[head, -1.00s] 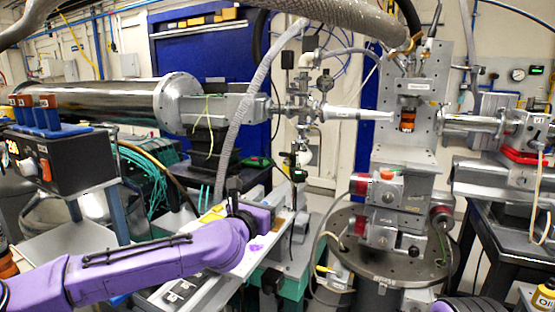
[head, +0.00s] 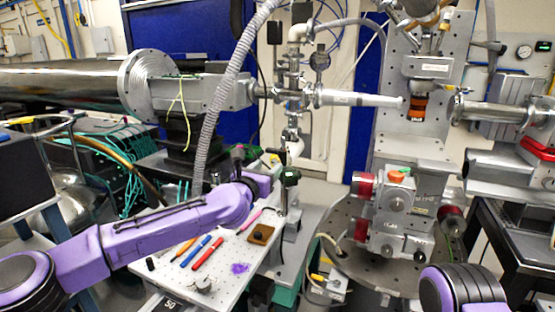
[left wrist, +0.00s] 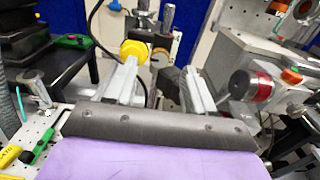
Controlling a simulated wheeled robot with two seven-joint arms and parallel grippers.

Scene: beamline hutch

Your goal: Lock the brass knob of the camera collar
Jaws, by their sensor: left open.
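A round yellow, brass-coloured knob (left wrist: 133,48) shows in the left wrist view, just past the tip of the left-hand finger, beside an upright grey post (left wrist: 167,18). My left gripper (left wrist: 158,72) is open, its two fingers apart with nothing held between them. I cannot tell whether the finger touches the knob. In the head view my left gripper (head: 266,184) is beside a dark-capped post (head: 290,178) at the back of the perforated board; the knob is not clearly visible there. My right gripper is out of view; only part of my right arm shows at the lower right.
The perforated board (head: 222,279) carries coloured pens (head: 207,254) and a brown square block (head: 260,234). A sample stage with red-ended motors (head: 364,186) stands to the right. A beam pipe (head: 70,82) and a hanging grey hose (head: 216,120) lie behind my left arm.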

